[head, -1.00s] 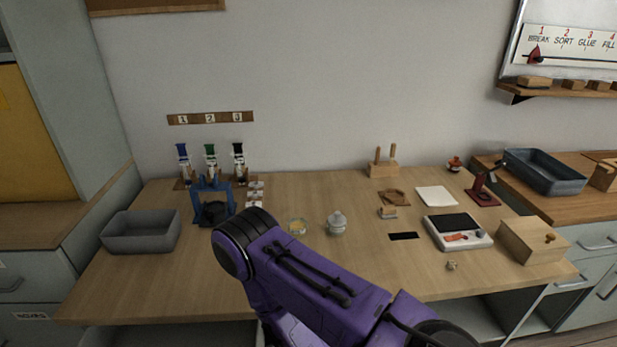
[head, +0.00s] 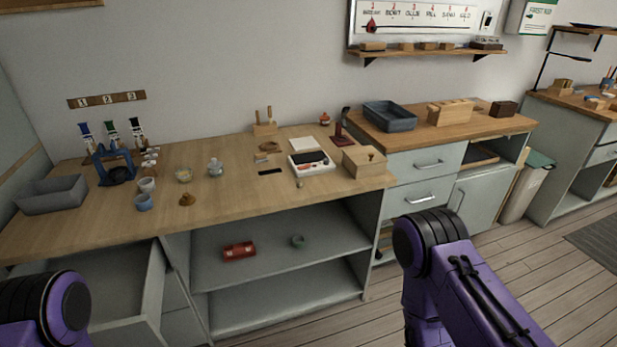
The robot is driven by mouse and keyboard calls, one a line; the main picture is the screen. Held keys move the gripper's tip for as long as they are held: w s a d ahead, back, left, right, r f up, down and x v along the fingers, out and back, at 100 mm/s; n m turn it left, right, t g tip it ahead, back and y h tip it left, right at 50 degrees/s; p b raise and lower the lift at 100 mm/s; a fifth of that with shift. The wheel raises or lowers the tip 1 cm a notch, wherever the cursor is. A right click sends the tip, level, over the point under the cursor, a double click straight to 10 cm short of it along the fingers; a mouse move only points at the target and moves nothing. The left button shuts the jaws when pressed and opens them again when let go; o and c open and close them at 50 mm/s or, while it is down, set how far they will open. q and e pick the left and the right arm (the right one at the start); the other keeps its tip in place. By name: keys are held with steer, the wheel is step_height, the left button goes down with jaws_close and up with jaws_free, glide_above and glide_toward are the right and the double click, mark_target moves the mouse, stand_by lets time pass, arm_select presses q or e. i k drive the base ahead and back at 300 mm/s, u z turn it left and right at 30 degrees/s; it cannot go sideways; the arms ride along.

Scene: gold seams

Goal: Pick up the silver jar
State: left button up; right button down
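A small silvery-grey lidded jar (head: 215,169) stands upright on the wooden workbench (head: 240,195), left of the middle. It is the only thing I see that fits the silver jar. A yellowish glass bowl (head: 183,175) stands to its left. Purple links of my two arms show at the lower left and lower right, well in front of the jar. Neither gripper is in view, so I cannot see whether they are open or shut.
Blue and white cups (head: 144,202), a brown heap (head: 187,199), a scale (head: 311,162) and a wooden box (head: 364,161) share the bench. A drawer (head: 120,300) hangs open below its left front. A red item (head: 239,250) lies on the shelf.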

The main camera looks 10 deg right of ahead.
mark_target(219, 172)
steer(key=u, duration=0.4)
steer(key=i, duration=0.7)
steer(key=z, duration=0.45)
steer(key=k, duration=0.35)
steer(key=z, duration=1.1)
steer(key=k, duration=1.05)
steer(key=z, duration=0.8)
steer(key=i, duration=0.9)
steer(key=u, duration=0.8)
steer(key=i, duration=0.75)
steer(key=u, duration=0.75)
